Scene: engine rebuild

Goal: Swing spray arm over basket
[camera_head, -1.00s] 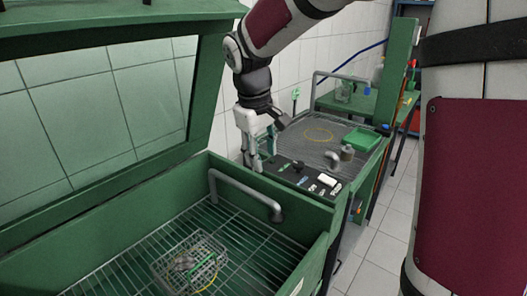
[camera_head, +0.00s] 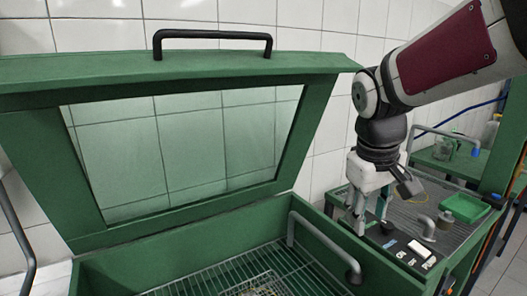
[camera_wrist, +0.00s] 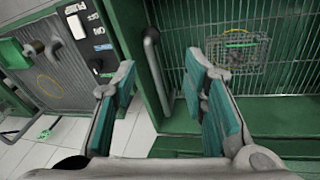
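The spray arm (camera_head: 322,244) is a grey bent pipe at the right side of the open green washer. It also shows in the wrist view (camera_wrist: 156,70), between my fingers and beyond them. Its outer end is low, near the right wall. The wire basket (camera_head: 262,285) sits on the washer's grate, partly cut off by the lower picture edge; the wrist view shows it whole (camera_wrist: 240,52) at upper right, with small parts inside. My gripper (camera_head: 366,222) is open and empty, pointing down near the washer's back right corner. Its teal-padded fingers stand apart in the wrist view (camera_wrist: 168,92).
The washer's green lid (camera_head: 325,100) with a glass pane stands raised. A black control panel (camera_head: 405,250) with switches lies right of the washer. Another sink (camera_head: 420,212) with a tap and green tray (camera_head: 465,208) stands beyond it. A tiled wall is behind.

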